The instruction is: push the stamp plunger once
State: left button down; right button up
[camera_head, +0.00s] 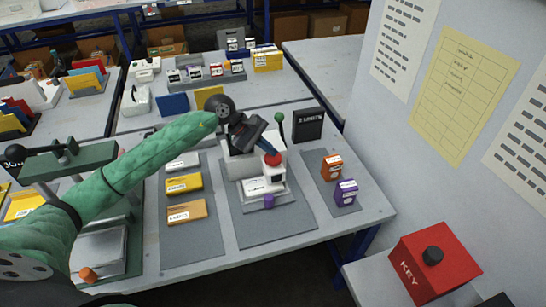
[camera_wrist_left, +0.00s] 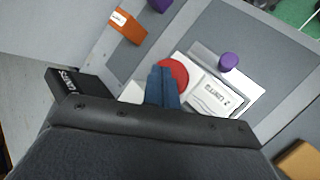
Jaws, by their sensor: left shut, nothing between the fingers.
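The stamp (camera_head: 241,165) is a white device on a grey mat, with a round red plunger top (camera_head: 273,160). A labelled plate and a small purple knob (camera_head: 269,201) are at its front. My left gripper (camera_head: 271,152) is shut and empty, its blue fingertips pointing down at the red plunger. In the left wrist view, the fingertips (camera_wrist_left: 162,72) overlap the left part of the red plunger (camera_wrist_left: 177,70). I cannot tell whether they touch it. The gripper hides part of the stamp. My right gripper is not in view.
A black sign (camera_head: 309,125) and a green-knobbed lever (camera_head: 280,118) stand behind. An orange box (camera_head: 331,167) and a purple box (camera_head: 346,192) are to the right. Yellow (camera_head: 184,183) and orange (camera_head: 187,212) boxes lie left. The front of the stamp's mat is clear.

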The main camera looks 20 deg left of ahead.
aim_at(269, 156)
pick_arm(q)
jog(key=shift+r, duration=0.45)
jog(key=shift+r, duration=2.5)
